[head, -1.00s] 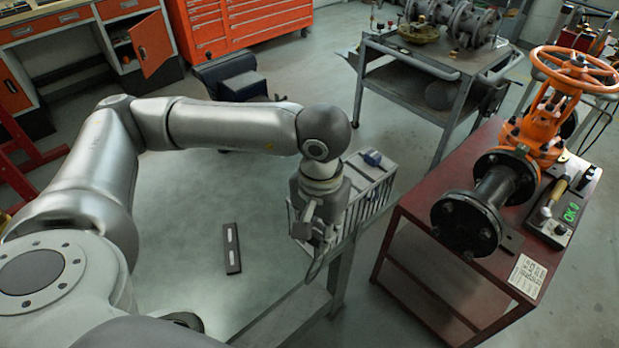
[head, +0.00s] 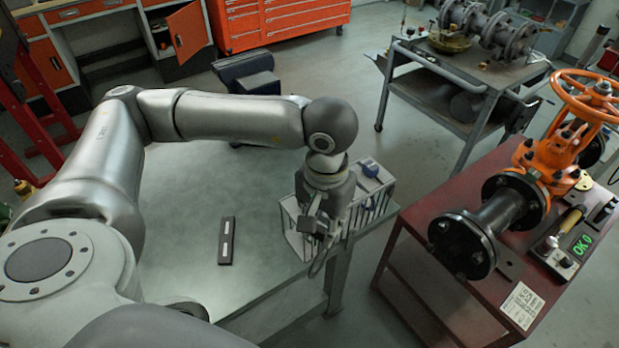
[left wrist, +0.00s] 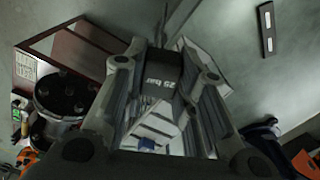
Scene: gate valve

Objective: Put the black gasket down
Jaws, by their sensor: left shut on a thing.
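My left gripper (head: 318,240) hangs over the slotted rack (head: 287,212) on the grey bench. In the left wrist view its fingers (left wrist: 160,88) are shut on a dark, flat piece marked "25 bar", which I take as the black gasket (left wrist: 161,72). The pale rack (left wrist: 160,122) shows behind the fingers. In the head view the gripper hides the gasket, so I cannot tell whether it touches the rack. My right gripper is not in view.
A black bar with two white labels (head: 227,241) lies on the grey bench (head: 185,215), left of the rack. A blue item (head: 369,168) is at the rack's far end. The red cart (head: 420,255) at right carries an orange-wheeled valve (head: 560,150) and flanged pipe (head: 490,225).

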